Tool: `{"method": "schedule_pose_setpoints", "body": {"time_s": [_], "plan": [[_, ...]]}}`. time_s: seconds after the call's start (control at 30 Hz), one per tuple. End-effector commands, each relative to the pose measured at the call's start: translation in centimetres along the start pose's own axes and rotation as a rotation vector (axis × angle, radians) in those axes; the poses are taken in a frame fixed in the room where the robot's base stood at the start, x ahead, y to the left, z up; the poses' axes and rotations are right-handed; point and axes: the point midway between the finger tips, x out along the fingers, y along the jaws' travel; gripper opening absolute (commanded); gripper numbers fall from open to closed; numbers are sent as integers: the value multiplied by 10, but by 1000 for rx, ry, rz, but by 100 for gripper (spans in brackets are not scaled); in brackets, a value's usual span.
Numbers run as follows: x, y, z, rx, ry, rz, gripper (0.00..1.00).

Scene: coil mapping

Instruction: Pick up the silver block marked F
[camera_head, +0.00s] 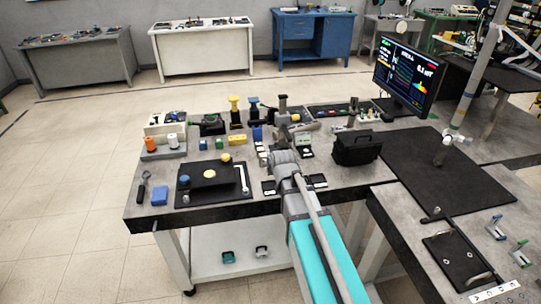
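No mark F can be read at this size, so I cannot tell which piece is the silver block marked F. Small pale and silvery pieces sit on dark pads (306,154) at the middle of the grey workbench (150,205), beside my arm. My arm reaches from the bottom of the picture up over the bench's middle. Its end, my gripper (283,118), appears to be over the back middle of the bench. It is small and mixes with the things behind it, and I cannot make out its fingers. My arm hides part of the bench below it.
A black case (357,148) stands close right of my arm, with a monitor (408,75) behind it. Yellow and blue parts stand at the back. A black mat (215,193) with a round disc lies left. A black-topped area (440,175) at right is mostly clear.

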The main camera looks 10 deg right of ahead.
Motion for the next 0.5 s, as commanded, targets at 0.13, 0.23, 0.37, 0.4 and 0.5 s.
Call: {"method": "schedule_pose_setpoints", "body": {"time_s": [0.13,0.23,0.37,0.4,0.5], "plan": [[-8,0,1,0,1,0,0],[-8,0,2,0,1,0,0],[-8,0,2,0,1,0,0],[-8,0,2,0,1,0,0],[-8,0,2,0,1,0,0]]}}
